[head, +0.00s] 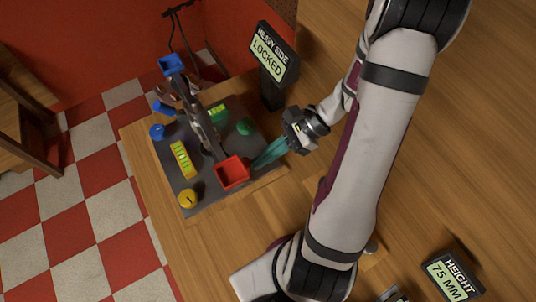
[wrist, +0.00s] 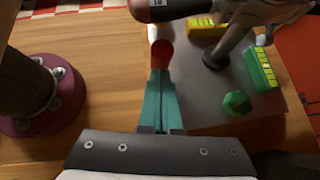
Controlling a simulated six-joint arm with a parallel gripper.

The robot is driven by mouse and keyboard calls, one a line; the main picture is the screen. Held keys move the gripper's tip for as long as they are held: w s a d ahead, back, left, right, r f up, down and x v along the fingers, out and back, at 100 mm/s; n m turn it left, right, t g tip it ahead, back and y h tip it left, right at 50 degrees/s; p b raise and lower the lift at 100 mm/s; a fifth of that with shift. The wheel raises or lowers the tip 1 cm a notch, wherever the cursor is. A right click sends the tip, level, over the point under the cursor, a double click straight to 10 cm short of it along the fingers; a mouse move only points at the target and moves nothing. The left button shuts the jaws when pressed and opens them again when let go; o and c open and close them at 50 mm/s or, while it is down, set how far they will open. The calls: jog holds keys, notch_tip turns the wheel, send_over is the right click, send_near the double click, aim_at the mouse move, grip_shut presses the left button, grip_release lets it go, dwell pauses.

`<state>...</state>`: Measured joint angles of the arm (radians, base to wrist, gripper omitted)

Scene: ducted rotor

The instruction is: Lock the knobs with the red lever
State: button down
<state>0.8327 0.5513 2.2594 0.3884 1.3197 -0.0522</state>
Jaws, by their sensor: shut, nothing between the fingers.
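The plate carries a green knob (head: 244,127), a blue knob (head: 157,131) and a yellow knob (head: 187,199). The green knob also shows right of the fingers in the wrist view (wrist: 236,103). The lever's remainder is hidden.
A grey post with a beam (head: 201,128) stands mid-plate, with a blue box (head: 171,64) at its far end. Yellow-green (head: 183,160) and green (head: 217,113) blocks sit on the plate.

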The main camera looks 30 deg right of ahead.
jog(key=shift+a+r, duration=0.25)
jog(key=shift+a, duration=0.5)
jog(key=shift+a+r, duration=0.25)
jog(key=shift+a, duration=0.5)
jog(key=shift+a+r, duration=0.25)
jog(key=shift+a, duration=0.5)
jog(key=v, duration=1.6)
jog(key=n+t+y, duration=0.1)
jog(key=n+y, duration=0.2)
jog(key=n, duration=1.6)
send_near(247, 163)
jog(key=x, duration=0.3)
jog(key=f+x, duration=0.1)
jog(key=x, duration=0.3)
jog(key=d+f+x, duration=0.1)
jog(key=x, duration=0.2)
jog(key=shift+a+f, duration=0.15)
jog(key=shift+a, duration=0.3)
jog(key=shift+a, duration=0.1)
